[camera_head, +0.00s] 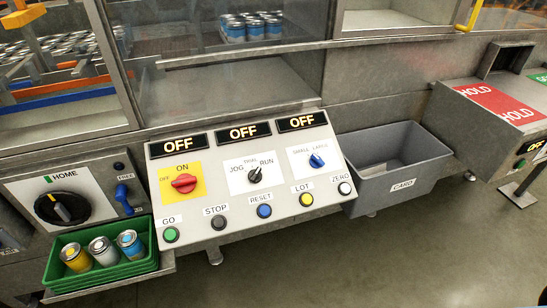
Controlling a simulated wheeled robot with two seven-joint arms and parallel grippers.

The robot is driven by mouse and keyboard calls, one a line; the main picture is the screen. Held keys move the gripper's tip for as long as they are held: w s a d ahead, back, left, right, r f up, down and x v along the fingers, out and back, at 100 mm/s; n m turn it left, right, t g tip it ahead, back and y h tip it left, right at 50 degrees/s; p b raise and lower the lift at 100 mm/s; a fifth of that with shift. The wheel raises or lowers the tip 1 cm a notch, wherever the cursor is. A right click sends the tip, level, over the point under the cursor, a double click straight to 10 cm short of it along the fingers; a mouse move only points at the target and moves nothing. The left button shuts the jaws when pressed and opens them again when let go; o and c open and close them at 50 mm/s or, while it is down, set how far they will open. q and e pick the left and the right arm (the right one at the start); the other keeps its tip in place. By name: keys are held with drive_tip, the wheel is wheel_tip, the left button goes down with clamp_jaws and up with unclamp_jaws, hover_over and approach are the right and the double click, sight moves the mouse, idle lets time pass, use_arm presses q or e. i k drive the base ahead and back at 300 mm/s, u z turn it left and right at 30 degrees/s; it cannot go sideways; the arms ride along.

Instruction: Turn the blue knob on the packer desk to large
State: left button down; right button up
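The packer desk (217,218) is a sloped pale panel in the middle of the head view. Its blue knob (317,160) sits at the right on a white plate marked SMALL on the left and LARGE on the right. The knob looks tilted, with its upper end leaning to the left, toward SMALL. The display above it reads OFF. Neither of my grippers shows in this view.
The desk also has a red knob (184,183), a black knob (255,175) and a row of buttons. A green tray (62,283) with three cans stands at lower left. A grey CARD bin (400,139) adjoins the desk's right. Open floor lies in front.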

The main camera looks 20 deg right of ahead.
sight(316, 162)
drive_tip(key=u, duration=1.25)
drive_tip(key=k, duration=0.95)
drive_tip(key=z, duration=1.1)
drive_tip(key=i, duration=0.5)
